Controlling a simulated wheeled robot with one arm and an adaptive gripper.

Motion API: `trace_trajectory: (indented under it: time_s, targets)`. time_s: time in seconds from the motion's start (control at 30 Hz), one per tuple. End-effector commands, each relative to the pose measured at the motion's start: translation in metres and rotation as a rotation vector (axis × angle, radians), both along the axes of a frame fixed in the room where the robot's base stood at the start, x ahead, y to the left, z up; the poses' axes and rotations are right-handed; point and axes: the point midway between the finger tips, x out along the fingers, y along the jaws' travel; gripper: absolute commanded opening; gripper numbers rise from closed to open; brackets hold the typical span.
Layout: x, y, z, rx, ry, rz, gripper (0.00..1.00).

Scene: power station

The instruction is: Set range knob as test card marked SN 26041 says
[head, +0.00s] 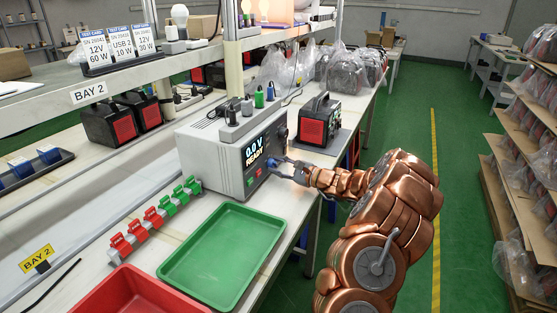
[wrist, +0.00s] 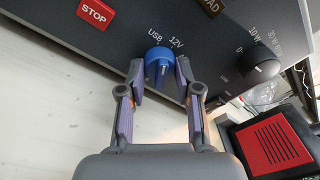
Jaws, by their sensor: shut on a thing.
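A grey tester (head: 215,150) stands on the bench, its display reading "0.0 V READY". Its blue knob (wrist: 158,62) has USB marked at upper left and 12V at upper right in the wrist view. A short white mark shows on the knob; which label it points to is hard to tell. My gripper (wrist: 159,77) is shut on the blue knob, one finger on each side. It also shows at the tester's front in the head view (head: 277,165). Three test cards stand on the shelf; the left card (head: 97,47) reads 12 V 60 W, its small serial number seemingly SN 26041.
A black knob (wrist: 262,67) with 0, 10 W and 30 W marks sits right of the blue knob. A red STOP button (wrist: 95,12) is at upper left. A black-and-red unit (head: 319,120) stands close by. A green tray (head: 225,255) lies in front.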

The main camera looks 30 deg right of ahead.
Motion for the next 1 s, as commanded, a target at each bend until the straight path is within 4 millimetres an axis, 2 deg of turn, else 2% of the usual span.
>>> trace_trajectory:
  time_s: [0.03, 0.5, 1.0]
  targets:
    - [0.0004, 0.001, 0.0063, 0.036, 0.023, 0.001, 0.0]
    - [-0.0004, 0.0007, 0.0036, 0.351, 0.214, 0.0, 0.0]
    - [-0.0003, 0.0004, 0.0011, 0.481, 0.292, 0.0, 0.0]
